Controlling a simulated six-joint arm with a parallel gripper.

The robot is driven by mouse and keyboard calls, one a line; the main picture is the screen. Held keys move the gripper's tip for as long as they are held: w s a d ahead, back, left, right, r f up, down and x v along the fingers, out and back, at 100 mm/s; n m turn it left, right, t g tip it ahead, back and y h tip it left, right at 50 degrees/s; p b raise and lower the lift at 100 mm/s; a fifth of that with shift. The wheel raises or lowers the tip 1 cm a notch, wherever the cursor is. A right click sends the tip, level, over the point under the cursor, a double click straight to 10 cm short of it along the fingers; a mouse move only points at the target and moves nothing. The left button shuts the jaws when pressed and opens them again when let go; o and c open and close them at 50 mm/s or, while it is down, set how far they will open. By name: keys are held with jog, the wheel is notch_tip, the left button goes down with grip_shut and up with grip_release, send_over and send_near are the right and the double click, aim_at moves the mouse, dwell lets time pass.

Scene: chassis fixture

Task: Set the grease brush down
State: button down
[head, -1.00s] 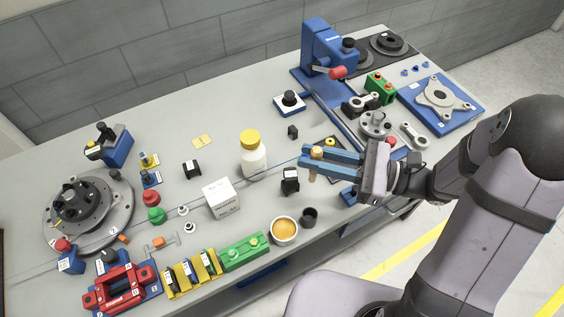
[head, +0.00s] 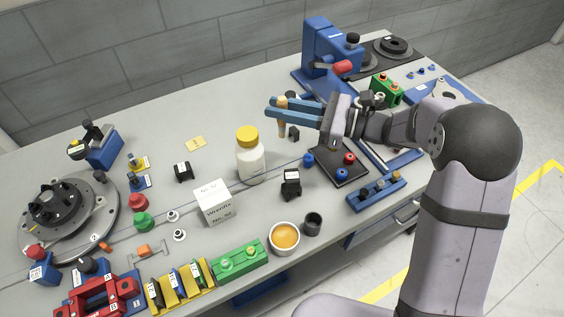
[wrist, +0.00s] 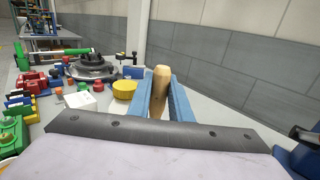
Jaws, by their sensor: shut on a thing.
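My gripper (head: 284,108) has blue fingers shut on the wooden handle of the grease brush (head: 282,121). The brush is upright, its pale handle top standing above the fingers; the wrist view also shows the handle (wrist: 160,86) between both fingers. In the head view the brush is over the back middle of the bench, right of and behind the yellow-capped white bottle (head: 251,163). I cannot tell whether its lower end touches the bench. The bristles are not clearly visible. A bowl of amber grease (head: 285,237) stands at the front edge beside a dark cup (head: 312,223).
A white box (head: 214,203) and small black blocks stand around the bench (head: 225,130). The blue press (head: 330,50) stands behind right, and a dark tray with red and blue knobs (head: 340,168) lies below my arm. Bare bench lies left of the brush, around a yellow note (head: 196,143).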

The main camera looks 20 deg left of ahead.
jog(key=shift+f+p, duration=0.85)
jog(key=shift+f, duration=4.25)
jog(key=shift+f, duration=0.2)
jog(key=c, duration=1.6)
grip_release()
jog(key=shift+r, duration=0.1)
jog(key=shift+r, duration=0.1)
jog(key=d+b, duration=0.3)
jog(key=d, duration=0.9)
